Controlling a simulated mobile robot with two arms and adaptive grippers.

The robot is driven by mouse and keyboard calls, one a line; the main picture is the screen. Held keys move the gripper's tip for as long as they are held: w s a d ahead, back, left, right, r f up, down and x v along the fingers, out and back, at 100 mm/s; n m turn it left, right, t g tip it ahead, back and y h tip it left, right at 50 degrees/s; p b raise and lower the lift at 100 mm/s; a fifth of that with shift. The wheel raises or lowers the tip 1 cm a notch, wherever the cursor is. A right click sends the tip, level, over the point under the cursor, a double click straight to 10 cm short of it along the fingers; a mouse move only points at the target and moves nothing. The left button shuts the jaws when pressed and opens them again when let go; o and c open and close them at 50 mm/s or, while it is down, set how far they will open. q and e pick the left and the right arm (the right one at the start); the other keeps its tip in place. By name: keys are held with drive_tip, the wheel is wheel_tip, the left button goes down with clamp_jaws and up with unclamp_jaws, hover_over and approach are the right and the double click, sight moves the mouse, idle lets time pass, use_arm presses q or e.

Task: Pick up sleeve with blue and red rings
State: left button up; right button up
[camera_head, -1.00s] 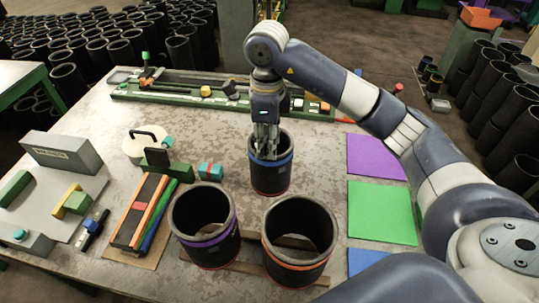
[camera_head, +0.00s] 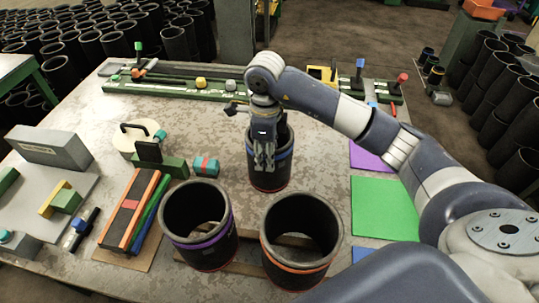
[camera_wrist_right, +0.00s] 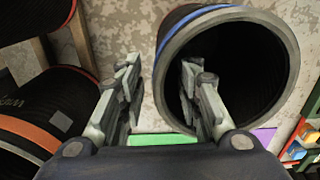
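The black sleeve with blue and red rings (camera_head: 278,172) stands upright on the table, blue ring near its top and red at its base. My right gripper (camera_head: 264,160) is open at its rim. In the right wrist view, the sleeve (camera_wrist_right: 280,20) has its mouth facing the camera, and the two fingers of the right gripper (camera_wrist_right: 160,75) are apart, one outside the wall and one over the opening. No clear grip on the wall shows. Part of the sleeve is hidden behind the gripper. My left gripper is not in view.
Nearer stand a sleeve with a purple ring (camera_head: 200,243) and one with an orange ring (camera_head: 295,265). Green (camera_head: 385,208) and purple (camera_head: 368,156) mats lie to the right. A coloured block set (camera_head: 130,212) lies left. A long green-edged fixture (camera_head: 170,92) spans the back.

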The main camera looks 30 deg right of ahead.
wheel_tip(320, 180, down, 5)
drive_tip(key=shift+r+p, duration=0.2)
drive_tip(key=shift+p, duration=0.6)
clamp_jaws()
